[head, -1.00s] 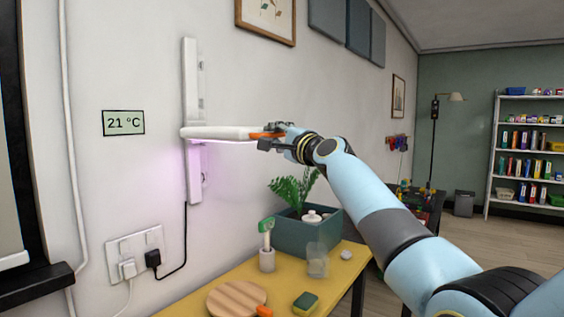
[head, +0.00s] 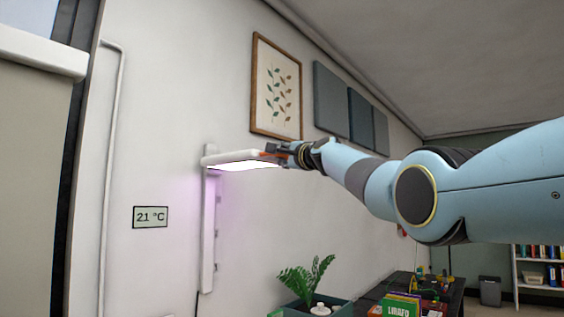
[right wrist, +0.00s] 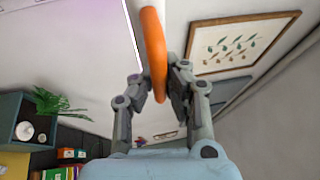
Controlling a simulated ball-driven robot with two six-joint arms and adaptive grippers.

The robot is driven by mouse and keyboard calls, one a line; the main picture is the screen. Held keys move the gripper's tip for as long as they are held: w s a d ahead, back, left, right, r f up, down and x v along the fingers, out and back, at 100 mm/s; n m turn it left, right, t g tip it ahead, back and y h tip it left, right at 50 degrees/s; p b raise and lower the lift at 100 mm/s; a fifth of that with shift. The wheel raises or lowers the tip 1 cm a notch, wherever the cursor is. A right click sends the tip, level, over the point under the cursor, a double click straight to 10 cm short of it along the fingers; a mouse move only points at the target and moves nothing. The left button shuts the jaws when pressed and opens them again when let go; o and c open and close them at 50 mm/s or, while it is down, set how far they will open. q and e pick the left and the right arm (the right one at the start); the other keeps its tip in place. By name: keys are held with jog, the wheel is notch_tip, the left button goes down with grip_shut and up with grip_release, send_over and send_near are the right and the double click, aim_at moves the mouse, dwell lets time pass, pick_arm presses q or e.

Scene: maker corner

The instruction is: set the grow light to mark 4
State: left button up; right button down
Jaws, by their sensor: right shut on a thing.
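The grow light (head: 240,158) is a white lamp bar with a lit, pinkish underside. It sits at the top of a white vertical wall rail (head: 208,240). Its outer end has an orange handle (right wrist: 154,50), which shows clearly in the right wrist view. My right gripper (head: 282,154) is shut on this handle; in the right wrist view its fingers (right wrist: 157,92) stand on both sides of it. I cannot read any marks on the rail. My left gripper is not in view.
A planter with a green plant (head: 306,278) stands below the light. A thermometer display (head: 150,216) reading 21 °C and a framed leaf picture (head: 277,88) hang on the wall. Dark panels (head: 331,100) hang further right.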

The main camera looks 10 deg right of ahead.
jog(key=shift+r, duration=0.15)
jog(key=c, duration=1.4)
grip_release()
jog(key=shift+s+d, duration=0.15)
jog(key=shift+s, duration=0.05)
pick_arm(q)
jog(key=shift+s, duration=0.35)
pick_arm(e)
jog(key=shift+o, duration=0.3)
jog(key=shift+w, duration=0.1)
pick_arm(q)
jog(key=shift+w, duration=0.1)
pick_arm(e)
jog(key=v, duration=1.2)
